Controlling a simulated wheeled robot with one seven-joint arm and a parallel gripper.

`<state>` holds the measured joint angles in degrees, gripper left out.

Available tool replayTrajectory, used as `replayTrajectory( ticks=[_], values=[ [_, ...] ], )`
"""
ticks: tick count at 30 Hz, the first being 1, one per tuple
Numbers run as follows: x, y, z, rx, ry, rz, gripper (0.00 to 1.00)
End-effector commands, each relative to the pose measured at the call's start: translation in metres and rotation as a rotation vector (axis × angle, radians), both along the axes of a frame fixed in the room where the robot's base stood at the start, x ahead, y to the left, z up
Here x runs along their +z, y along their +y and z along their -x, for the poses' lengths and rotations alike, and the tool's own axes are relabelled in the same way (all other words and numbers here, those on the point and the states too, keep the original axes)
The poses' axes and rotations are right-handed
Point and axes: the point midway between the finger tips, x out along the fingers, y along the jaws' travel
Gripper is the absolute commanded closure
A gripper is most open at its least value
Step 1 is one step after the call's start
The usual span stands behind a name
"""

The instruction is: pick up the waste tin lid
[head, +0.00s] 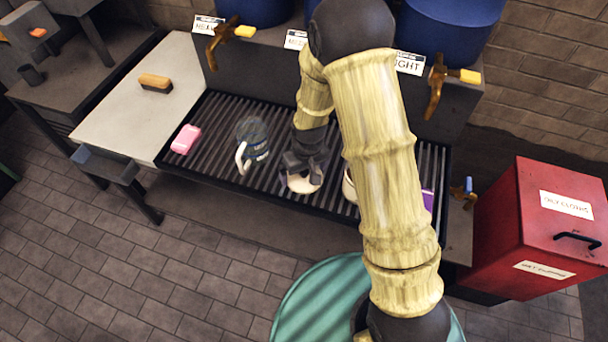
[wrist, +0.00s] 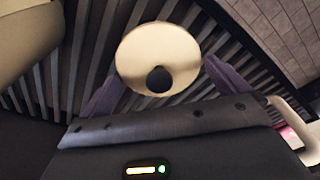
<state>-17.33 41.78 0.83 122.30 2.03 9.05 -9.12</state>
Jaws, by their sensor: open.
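The waste tin lid appears to be the round cream disc with a black knob (wrist: 158,50) in the wrist view. In the head view it is a cream patch (head: 302,184) on the slatted black grate, partly covered by my gripper (head: 304,165). My gripper is open above the lid; in the wrist view its two fingers (wrist: 168,82) are either side of the knob, with nothing held. Whether they touch the lid I cannot tell. A cream rounded body (wrist: 25,35), perhaps the tin, stands close by at left; in the head view it is mostly hidden behind my arm (head: 349,186).
On the grate (head: 215,125) left of my gripper stand a clear jug with a white handle (head: 252,142) and a pink block (head: 186,139). A purple item (head: 428,200) shows right of my arm. Brass taps (head: 437,88) overhang behind. A red oily cloths bin (head: 500,230) stands at right.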

Motion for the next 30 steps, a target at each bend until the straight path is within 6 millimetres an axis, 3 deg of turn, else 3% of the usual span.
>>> replayTrajectory(
  ticks=[2,6,17,23,30],
  values=[
    [0.000,0.000,0.000,0.000,0.000,0.000,0.00],
    [0.000,0.000,0.000,0.000,0.000,0.000,0.27],
    [0.005,0.000,0.000,0.000,-0.001,0.000,0.27],
    [0.032,0.000,-0.001,0.000,-0.005,-0.001,0.27],
    [0.078,0.000,-0.001,0.000,-0.005,-0.001,0.27]
  ],
)
